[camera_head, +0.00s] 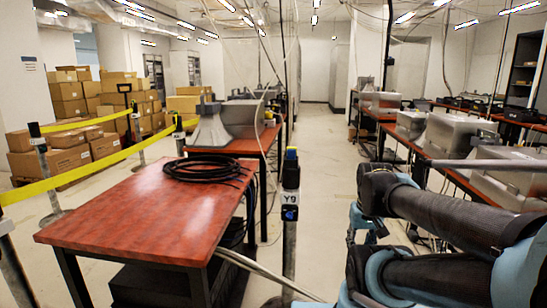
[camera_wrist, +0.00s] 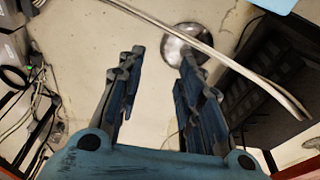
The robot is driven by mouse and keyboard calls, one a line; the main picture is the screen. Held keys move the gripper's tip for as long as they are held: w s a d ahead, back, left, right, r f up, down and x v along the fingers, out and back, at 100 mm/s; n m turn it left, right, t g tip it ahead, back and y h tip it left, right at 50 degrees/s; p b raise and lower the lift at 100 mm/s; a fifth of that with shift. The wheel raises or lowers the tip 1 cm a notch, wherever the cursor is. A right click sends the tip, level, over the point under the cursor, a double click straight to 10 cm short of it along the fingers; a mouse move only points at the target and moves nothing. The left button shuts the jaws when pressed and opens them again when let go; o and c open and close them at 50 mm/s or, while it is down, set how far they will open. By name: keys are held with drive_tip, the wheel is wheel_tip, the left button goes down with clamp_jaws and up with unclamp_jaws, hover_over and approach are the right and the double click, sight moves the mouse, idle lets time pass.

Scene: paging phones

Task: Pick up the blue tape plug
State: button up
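A dark post (camera_head: 290,235) stands right of the red table in the head view. Its head has a small blue and yellow top (camera_head: 291,154), a white "Y9" label and a small blue piece (camera_head: 289,213) below the label. I cannot tell for sure which blue part is the tape plug. My gripper (camera_wrist: 158,55) is open and empty in the wrist view, its fingers apart above the pale floor. No tape plug is clearly seen between them. In the head view my arm is at the right, apart from the post.
The red table (camera_head: 120,225) carries a coil of black cable (camera_head: 205,167). Yellow tape (camera_head: 75,176) runs between posts at the left, before stacked cartons (camera_head: 65,150). A round metal base (camera_wrist: 187,42) and a pale cable (camera_wrist: 240,72) lie below my gripper. The central aisle is open.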

drive_tip(key=shift+w, duration=0.3)
drive_tip(key=o, duration=0.4)
drive_tip(key=shift+r, duration=0.1)
drive_tip(key=shift+o, duration=0.2)
drive_tip(key=r, duration=0.2)
drive_tip(key=shift+w+a+r+m, duration=0.1)
drive_tip(key=shift+a+r+m, duration=0.2)
drive_tip(key=shift+r, duration=0.05)
wheel_tip(320, 180, up, 34)
drive_tip(key=m+g, duration=0.2)
drive_tip(key=m, duration=1.6)
hover_over(291, 148)
wheel_tip(291, 148, down, 17)
drive_tip(key=shift+r, duration=0.15)
